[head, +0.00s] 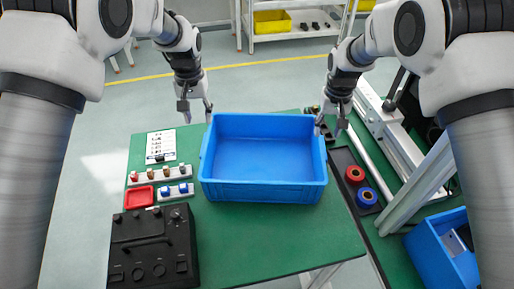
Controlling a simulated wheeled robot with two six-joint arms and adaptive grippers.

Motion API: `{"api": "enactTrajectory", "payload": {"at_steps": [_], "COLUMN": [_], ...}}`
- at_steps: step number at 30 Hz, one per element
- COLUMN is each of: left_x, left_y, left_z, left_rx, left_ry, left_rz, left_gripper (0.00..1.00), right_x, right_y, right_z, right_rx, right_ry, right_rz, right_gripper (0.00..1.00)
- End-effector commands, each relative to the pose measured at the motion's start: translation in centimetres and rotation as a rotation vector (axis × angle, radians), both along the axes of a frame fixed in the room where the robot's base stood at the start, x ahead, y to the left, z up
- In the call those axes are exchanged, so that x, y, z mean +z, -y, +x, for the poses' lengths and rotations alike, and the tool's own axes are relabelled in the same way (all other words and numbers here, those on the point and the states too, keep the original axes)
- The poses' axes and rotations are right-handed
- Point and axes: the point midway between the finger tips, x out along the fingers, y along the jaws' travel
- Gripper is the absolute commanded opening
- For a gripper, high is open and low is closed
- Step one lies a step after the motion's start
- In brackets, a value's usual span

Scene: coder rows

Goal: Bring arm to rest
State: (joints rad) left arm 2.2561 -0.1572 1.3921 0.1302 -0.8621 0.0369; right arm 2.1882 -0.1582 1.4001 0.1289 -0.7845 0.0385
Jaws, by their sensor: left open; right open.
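My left gripper (196,112) is open and empty, hanging near the far left corner of a blue crate (262,191). My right gripper (332,127) is open and hangs by the crate's far right corner; whether it touches the rim I cannot tell. Both arms come in from the upper sides of the head view and bend down toward the table. The crate stands on the green table top (270,235) and looks empty inside.
Left of the crate are a printed sheet (161,146), white holders with small parts (160,175), a red tray (139,197) and a black case (152,250). At right are red (355,175) and blue rolls (366,197), a metal frame (420,180) and another blue bin (440,250).

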Motion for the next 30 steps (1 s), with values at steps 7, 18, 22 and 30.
{"api": "enactTrajectory", "payload": {"at_steps": [7,18,22,30], "left_x": [0.0,0.0,0.1,4.7], "left_y": [0.0,0.0,0.0,0.0], "left_z": [0.0,0.0,0.0,0.0], "left_rx": [0.0,0.0,0.0,0.0], "left_ry": [0.0,0.0,0.0,0.0], "left_rz": [0.0,0.0,0.0,0.0], "left_gripper": [0.46,0.46,0.46,0.46], "right_x": [3.5,3.6,3.8,8.4], "right_y": [0.0,0.0,0.0,0.0], "right_z": [-0.1,-0.1,-0.1,-0.1], "right_rx": [0.0,0.0,0.0,0.0], "right_ry": [-0.001,-0.001,-0.001,0.0], "right_rz": [0.0,0.001,0.001,0.001], "right_gripper": [0.46,0.46,0.46,0.46]}}
